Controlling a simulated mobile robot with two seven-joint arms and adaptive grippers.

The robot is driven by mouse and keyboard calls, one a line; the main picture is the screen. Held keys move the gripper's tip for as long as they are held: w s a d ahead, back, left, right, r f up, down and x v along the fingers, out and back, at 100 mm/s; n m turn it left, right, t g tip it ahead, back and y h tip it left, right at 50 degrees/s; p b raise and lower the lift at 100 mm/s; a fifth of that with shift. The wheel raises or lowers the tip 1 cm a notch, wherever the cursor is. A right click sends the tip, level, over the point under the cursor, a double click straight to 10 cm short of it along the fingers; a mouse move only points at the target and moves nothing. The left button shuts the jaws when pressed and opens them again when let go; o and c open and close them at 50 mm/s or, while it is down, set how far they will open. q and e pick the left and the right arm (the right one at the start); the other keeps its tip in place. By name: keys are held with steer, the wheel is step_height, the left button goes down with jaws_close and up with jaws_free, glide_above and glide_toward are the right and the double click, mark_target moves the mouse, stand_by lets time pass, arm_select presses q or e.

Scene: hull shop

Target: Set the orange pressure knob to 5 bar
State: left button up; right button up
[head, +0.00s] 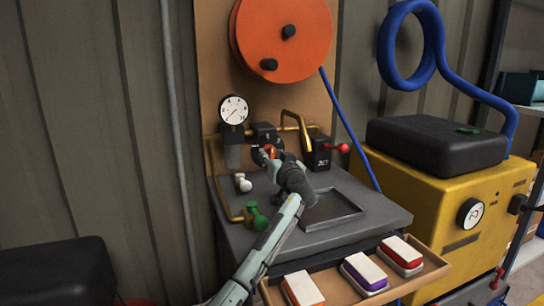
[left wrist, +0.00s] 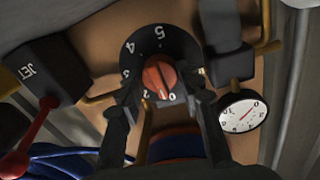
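The orange pressure knob (left wrist: 159,76) sits at the centre of a black dial (left wrist: 150,48) with white numbers, which appears upside down in the left wrist view. I cannot tell clearly where the knob points. My left gripper (left wrist: 160,98) is open, one finger on each side of the knob, with gaps visible between. In the head view the knob (head: 270,151) shows just beyond my left gripper (head: 268,156), which partly hides it. The round white pressure gauge (head: 234,110) also shows in the left wrist view (left wrist: 243,112). My right gripper is not visible.
A black valve block marked JET (head: 318,155) with a red lever stands right of the dial. Green (head: 256,216) and white (head: 243,183) fittings sit lower left. An orange hose reel (head: 284,38) hangs above. A wooden tray (head: 338,285) with several brushes juts out in front.

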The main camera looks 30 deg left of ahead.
arm_select(q)
steer(key=c, duration=0.4)
steer(key=shift+o, duration=0.2)
